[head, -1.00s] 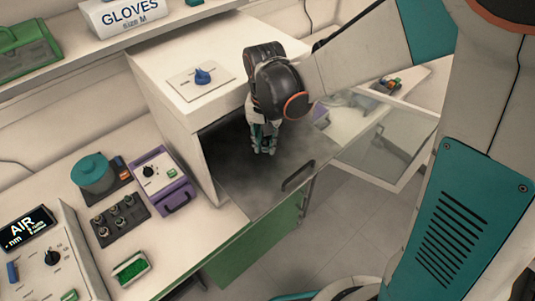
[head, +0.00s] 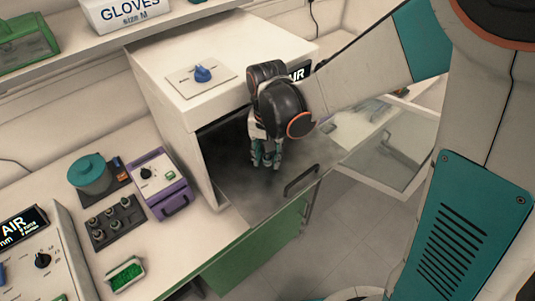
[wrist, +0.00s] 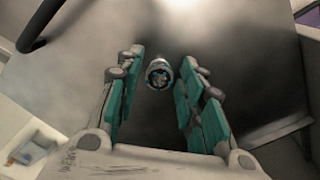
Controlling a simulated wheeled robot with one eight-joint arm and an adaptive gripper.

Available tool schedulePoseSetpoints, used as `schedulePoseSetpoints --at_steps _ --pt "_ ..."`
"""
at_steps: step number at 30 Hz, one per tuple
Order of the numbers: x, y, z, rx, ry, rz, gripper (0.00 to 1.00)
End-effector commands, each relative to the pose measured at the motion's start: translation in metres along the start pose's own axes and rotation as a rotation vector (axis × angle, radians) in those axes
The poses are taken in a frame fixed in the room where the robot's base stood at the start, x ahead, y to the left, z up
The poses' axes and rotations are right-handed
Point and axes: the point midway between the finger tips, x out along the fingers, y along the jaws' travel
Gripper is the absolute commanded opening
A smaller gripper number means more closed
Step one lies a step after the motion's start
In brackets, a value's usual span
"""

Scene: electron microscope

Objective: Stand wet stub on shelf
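A small round metal stub (wrist: 158,74) with a dark bluish top stands between the fingertips of my gripper (wrist: 160,78) in the wrist view. Narrow gaps seem to show on both sides of it, so my gripper looks open around it. In the head view my gripper (head: 266,163) points down over the grey metal shelf (head: 245,196), in front of the dark opening of a white cabinet (head: 176,98). The stub cannot be made out there. Whether its top is wet cannot be told.
A glass door (head: 390,162) stands open to the right. The shelf has a dark handle (head: 302,180) at its front edge. On the left bench are a stub rack (head: 115,222), a purple box (head: 160,184) and a teal-lidded pot (head: 91,175).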

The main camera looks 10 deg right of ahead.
Motion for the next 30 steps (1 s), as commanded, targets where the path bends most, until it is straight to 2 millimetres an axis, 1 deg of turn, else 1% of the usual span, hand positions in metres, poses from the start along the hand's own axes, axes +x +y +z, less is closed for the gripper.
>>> schedulePoseSetpoints --at_steps 10,14,17,24,30 --pt "-0.001 0.000 0.000 0.000 0.000 0.000 0.43" --pt "-0.010 0.000 0.000 0.000 0.000 0.000 0.43" --pt "-0.024 0.000 0.000 0.000 0.000 0.000 0.43" --pt "-0.067 0.000 0.000 0.000 0.000 0.000 0.43" --pt "-0.099 0.000 0.000 0.000 0.000 0.000 0.43"
